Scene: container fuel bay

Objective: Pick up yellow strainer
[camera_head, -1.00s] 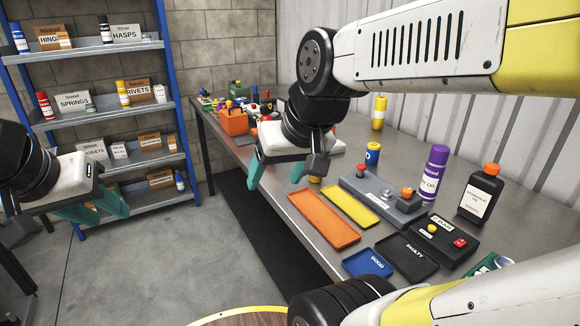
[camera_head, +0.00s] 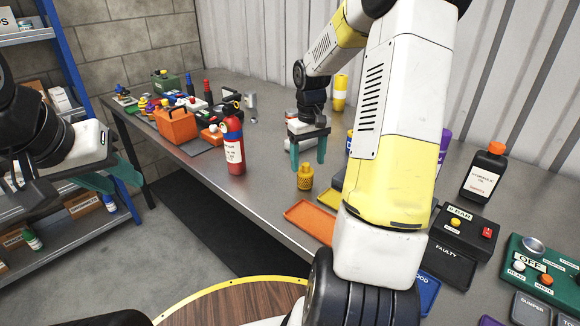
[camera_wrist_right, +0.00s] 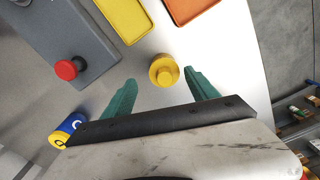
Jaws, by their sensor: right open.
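The yellow strainer (camera_head: 305,177) is a small upright piece with a mesh-like body and a narrower top. It stands on the metal bench, beyond the orange tray. In the right wrist view the strainer (camera_wrist_right: 163,69) shows from above, between the tips of the open teal fingers (camera_wrist_right: 160,78) and touching neither as far as I can see. My left gripper (camera_head: 124,182) hangs at the left, away from the bench, with its fingers apart.
A red extinguisher-like bottle (camera_head: 233,148) stands left of the strainer. The orange tray (camera_head: 310,221) lies in front, and the yellow tray (camera_wrist_right: 124,18) is beside it. A grey box with a red button (camera_wrist_right: 66,70) and a blue-yellow can (camera_wrist_right: 68,131) are near my right gripper.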

